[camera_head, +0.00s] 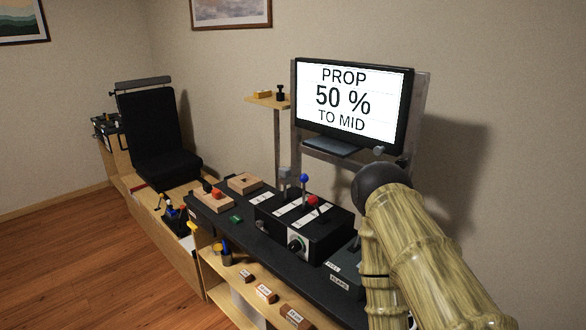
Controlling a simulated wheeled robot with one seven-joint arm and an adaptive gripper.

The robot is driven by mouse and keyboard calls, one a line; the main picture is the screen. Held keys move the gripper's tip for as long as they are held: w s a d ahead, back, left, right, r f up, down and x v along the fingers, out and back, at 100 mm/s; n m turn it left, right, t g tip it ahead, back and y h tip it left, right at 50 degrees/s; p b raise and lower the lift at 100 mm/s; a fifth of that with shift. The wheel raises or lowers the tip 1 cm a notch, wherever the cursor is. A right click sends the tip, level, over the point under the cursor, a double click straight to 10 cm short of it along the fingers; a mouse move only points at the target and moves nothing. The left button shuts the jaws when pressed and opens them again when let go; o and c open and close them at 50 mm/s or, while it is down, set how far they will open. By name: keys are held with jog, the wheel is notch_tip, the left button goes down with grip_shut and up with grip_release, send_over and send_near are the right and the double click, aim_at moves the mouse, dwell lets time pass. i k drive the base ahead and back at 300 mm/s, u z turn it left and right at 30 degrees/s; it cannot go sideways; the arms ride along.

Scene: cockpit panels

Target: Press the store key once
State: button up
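I cannot make out a key marked store in this view. A dark grey box (343,270) with small white labels stands at the right end of the black console, partly hidden behind my arm; its labels are too small to read surely. A black lever box (303,222) stands to its left, with blue and red knobs on top and a green knob on its front. The monitor (352,100) above reads "PROP 50 % TO MID". My arm fills the lower right, and my gripper does not show.
The black console top (225,211) carries wooden blocks and a small green piece at its left. A wooden shelf (232,273) with small labelled blocks runs below. A black seat (150,135) stands at the left. The wooden floor (95,265) at lower left is clear.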

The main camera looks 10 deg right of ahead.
aim_at(236, 219)
jog(key=u, duration=0.8)
jog(key=k, duration=1.1)
jog(key=u, duration=0.95)
jog(key=i, duration=1.5)
jog(key=z, duration=1.65)
jog(key=i, duration=0.75)
jog(key=z, duration=0.85)
